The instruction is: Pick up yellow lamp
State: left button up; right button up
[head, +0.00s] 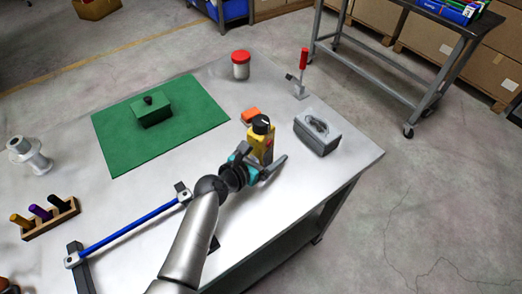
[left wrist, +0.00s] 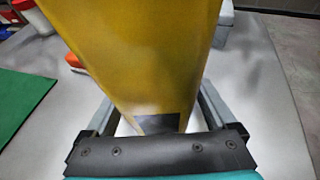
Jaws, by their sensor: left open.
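The yellow lamp (head: 264,146) has a black top and stands upright on the grey table near its right part. My left gripper (head: 262,164) is at the lamp, reaching in from the front. In the left wrist view the yellow body (left wrist: 140,55) fills the middle, with a dark patch low on it. The open fingers (left wrist: 160,108) lie one on each side of it, with the lamp between them. The lower part of the lamp is hidden by my gripper in the head view. My right gripper is not in view.
Close by are an orange block (head: 250,115) and a grey box (head: 317,133). Farther back stand a red-lidded jar (head: 241,66) and a red-handled clamp (head: 302,75). A green mat (head: 205,110) bears a green box. A blue bar (head: 130,228) lies at the front left.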

pick_arm(q)
grip_shut()
dwell(0.7)
jog(key=shift+r, duration=0.1)
